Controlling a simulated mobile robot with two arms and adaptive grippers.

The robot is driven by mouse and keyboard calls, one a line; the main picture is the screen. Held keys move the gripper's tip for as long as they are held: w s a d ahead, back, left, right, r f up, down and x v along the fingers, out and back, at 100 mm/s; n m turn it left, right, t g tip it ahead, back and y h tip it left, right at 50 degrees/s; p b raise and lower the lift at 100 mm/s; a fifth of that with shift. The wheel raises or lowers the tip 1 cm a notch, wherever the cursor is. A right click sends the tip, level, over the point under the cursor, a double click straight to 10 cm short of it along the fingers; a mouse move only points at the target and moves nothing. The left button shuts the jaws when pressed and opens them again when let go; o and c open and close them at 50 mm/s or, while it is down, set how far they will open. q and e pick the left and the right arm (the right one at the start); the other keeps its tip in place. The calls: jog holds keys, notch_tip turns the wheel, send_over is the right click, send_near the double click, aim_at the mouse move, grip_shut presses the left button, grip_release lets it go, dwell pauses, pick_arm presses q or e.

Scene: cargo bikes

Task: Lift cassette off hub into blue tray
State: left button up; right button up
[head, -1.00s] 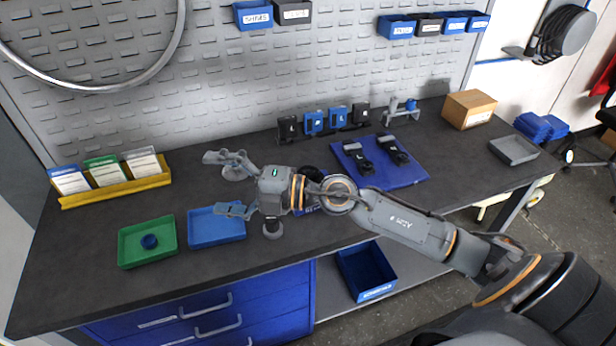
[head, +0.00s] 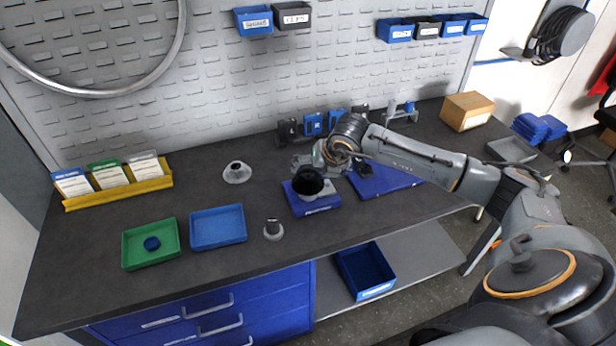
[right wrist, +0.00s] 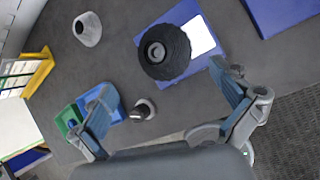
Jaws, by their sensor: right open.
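The dark ribbed cassette (head: 308,181) sits on the blue hub stand (head: 318,208) near the middle of the bench. In the right wrist view the cassette (right wrist: 178,62) shows its round ribs and a grey hub centre (right wrist: 156,52). My right gripper (head: 304,162) is open and empty, just above and behind the cassette in the head view. In the right wrist view the cassette lies ahead, between the spread fingers, with no contact visible. The blue tray (head: 218,242) is empty, left of the stand. My left gripper is not in view.
A green tray (head: 130,263) holds a blue ring (head: 152,244). A grey knob-like tool (head: 273,231) stands between the blue tray and stand. A silver cone-shaped part (head: 237,174) stands behind. A blue mat (head: 385,182) lies right. The front-left bench is bare.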

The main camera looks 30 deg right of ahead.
aim_at(312, 178)
jog(key=shift+w+f, duration=0.15)
jog(key=shift+f, duration=0.15)
jog(key=shift+w+d+f+p, duration=0.1)
jog(key=shift+w+f+p, duration=0.15)
jog(key=shift+f+p, duration=0.25)
jog(key=p+x, duration=0.1)
jog(key=x, duration=0.2)
jog(key=shift+d+f+p, duration=0.1)
jog(key=shift+d+p, duration=0.1)
jog(key=shift+p, duration=0.2)
jog(key=shift+w+f, duration=0.35)
jog(key=shift+f, duration=0.15)
jog(key=c, duration=1.9)
